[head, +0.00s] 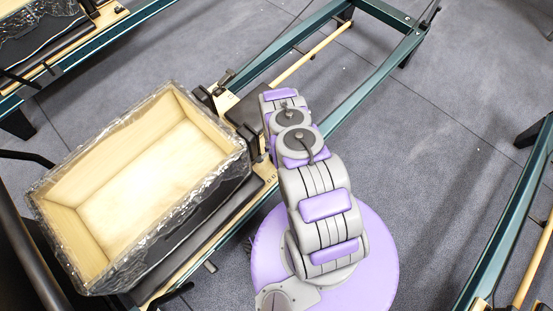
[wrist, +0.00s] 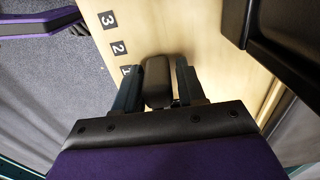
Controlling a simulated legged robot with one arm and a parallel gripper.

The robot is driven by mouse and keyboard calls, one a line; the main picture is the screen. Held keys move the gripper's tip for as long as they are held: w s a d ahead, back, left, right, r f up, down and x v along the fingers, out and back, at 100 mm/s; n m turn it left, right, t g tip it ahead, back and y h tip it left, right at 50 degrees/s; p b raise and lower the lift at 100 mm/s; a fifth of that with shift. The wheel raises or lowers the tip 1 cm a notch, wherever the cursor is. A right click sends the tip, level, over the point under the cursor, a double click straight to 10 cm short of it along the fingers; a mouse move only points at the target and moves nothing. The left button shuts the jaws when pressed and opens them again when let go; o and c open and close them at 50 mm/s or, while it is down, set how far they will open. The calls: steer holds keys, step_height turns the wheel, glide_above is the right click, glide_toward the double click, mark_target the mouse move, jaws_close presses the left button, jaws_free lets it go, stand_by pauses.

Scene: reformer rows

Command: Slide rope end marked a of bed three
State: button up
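In the wrist view my gripper (wrist: 164,80) has one finger on each side of a dark rounded block (wrist: 157,88) on a pale wooden panel (wrist: 165,30). The fingers lie close along the block; I cannot tell whether they press on it. Black tags 3, 2 and 1 run in a line on the panel, with the 1 tag (wrist: 126,71) beside my left finger. No rope end marked "a" can be made out. In the head view my arm reaches over the bed (head: 262,187), and my gripper's fingertips cannot be made out there.
A plastic-wrapped wooden box (head: 140,180) sits on the bed, left of my arm. Another green frame (head: 510,215) stands at right. Grey floor (head: 430,150) is clear between them. A dark pad (wrist: 290,40) is right of my gripper.

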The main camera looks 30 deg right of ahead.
steer(key=shift+o, duration=1.1)
step_height(320, 180, up, 17)
steer(key=p, duration=0.7)
steer(key=shift+d, duration=0.1)
